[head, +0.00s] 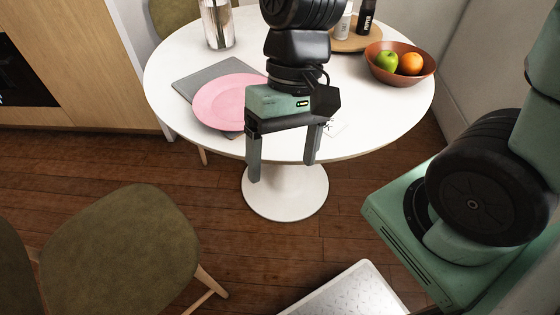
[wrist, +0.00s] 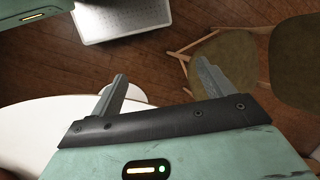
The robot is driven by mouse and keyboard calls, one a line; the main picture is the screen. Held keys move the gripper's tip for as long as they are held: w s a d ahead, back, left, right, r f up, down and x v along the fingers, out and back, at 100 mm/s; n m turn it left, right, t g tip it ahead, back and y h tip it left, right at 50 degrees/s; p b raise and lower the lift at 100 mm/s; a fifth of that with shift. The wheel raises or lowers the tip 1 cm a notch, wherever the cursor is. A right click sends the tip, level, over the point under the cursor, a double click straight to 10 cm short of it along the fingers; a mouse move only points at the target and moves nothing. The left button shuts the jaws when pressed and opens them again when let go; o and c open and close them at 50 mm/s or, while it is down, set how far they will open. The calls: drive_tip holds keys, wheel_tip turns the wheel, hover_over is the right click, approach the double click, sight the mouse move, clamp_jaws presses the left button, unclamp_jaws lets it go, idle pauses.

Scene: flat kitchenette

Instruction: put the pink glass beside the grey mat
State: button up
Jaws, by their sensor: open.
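The grey mat (head: 190,76) lies on the left part of the round white table (head: 380,112). A pink plate (head: 228,101) rests partly over the mat's front right side. I see no pink glass in either view; my arm hides part of the table. My gripper (head: 283,168) is open and empty, fingers pointing down at the table's front edge, right of the plate. In the wrist view, its fingers (wrist: 162,72) are spread with nothing between them.
A shiny tall cylinder (head: 217,24) stands behind the mat. A brown bowl (head: 424,73) with a green apple and an orange is at the right. A wooden board (head: 352,44) holds two bottles at the back. A chair (head: 120,245) stands at front left. The right front tabletop looks mostly clear.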

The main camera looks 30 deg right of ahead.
drive_tip(key=n+t, duration=0.1)
drive_tip(key=n, duration=0.1)
drive_tip(key=s+a+r+n+h, duration=0.1)
drive_tip(key=n, duration=0.2)
drive_tip(key=s+a+n+t+h, duration=0.1)
drive_tip(key=n, duration=0.1)
drive_tip(key=shift+s+a+r+t, duration=0.1)
drive_tip(key=shift+s+r+t, duration=0.1)
drive_tip(key=shift+t, duration=0.1)
wheel_tip(320, 180, up, 14)
drive_tip(key=p, duration=1.3)
drive_tip(key=shift+p, duration=0.4)
drive_tip(key=shift+f, duration=0.15)
